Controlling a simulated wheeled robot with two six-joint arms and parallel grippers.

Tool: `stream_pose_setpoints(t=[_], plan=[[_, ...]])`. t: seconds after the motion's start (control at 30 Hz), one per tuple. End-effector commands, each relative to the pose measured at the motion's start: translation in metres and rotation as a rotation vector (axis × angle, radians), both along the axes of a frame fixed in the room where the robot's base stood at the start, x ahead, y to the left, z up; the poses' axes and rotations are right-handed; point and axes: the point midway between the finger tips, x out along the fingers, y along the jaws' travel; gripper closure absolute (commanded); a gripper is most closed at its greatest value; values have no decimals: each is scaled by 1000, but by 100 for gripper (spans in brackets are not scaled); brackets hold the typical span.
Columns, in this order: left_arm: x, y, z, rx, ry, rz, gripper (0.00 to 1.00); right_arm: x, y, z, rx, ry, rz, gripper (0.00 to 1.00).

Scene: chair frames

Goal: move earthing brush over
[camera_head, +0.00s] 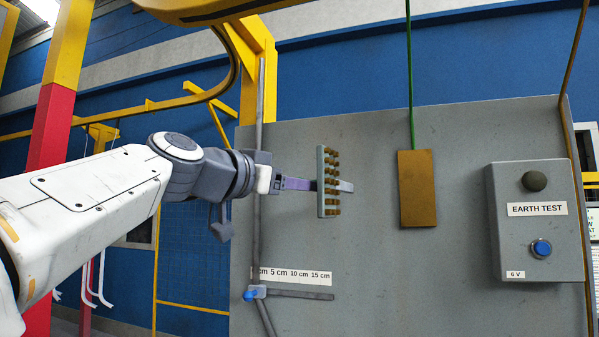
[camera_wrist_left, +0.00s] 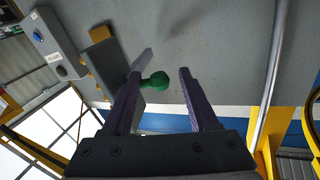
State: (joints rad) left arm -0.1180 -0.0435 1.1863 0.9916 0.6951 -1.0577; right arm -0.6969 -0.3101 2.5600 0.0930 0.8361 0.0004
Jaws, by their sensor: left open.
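The earthing brush (camera_head: 328,182), an upright pale grey-green bar with brass-coloured bristles on its right side, stands in front of the grey panel in the head view. My left gripper (camera_head: 308,184) reaches in from the left, its purple finger level with the bar's middle. In the left wrist view the two purple fingers of my left gripper (camera_wrist_left: 165,82) are spread apart. A green knob (camera_wrist_left: 154,82) shows between them, nearer the left finger; I cannot tell whether they touch. A pale grey strip passes the bar on the right. My right gripper is not in view.
A copper-brown plate (camera_head: 417,188) hangs on a green cable right of the brush. The grey EARTH TEST box (camera_head: 536,222) with a blue button is further right. A centimetre scale (camera_head: 292,275) and a blue-knobbed clamp (camera_head: 252,293) sit below. A grey pole stands at the panel's left.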

Motion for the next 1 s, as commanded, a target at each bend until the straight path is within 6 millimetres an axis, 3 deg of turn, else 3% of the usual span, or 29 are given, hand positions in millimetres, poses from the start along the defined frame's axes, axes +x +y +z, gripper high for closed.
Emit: stream_pose_setpoints(t=[0.37,0.4,0.53,0.57,1.0], plan=[[7,-6,-1,1,-1,0,40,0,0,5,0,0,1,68],[7,-6,-1,1,-1,0,44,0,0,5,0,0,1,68],[7,-6,-1,0,0,0,93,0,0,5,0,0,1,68],[7,-6,-1,0,0,1,100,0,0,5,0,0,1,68],[7,-5,0,1,-1,1,100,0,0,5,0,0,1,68]])
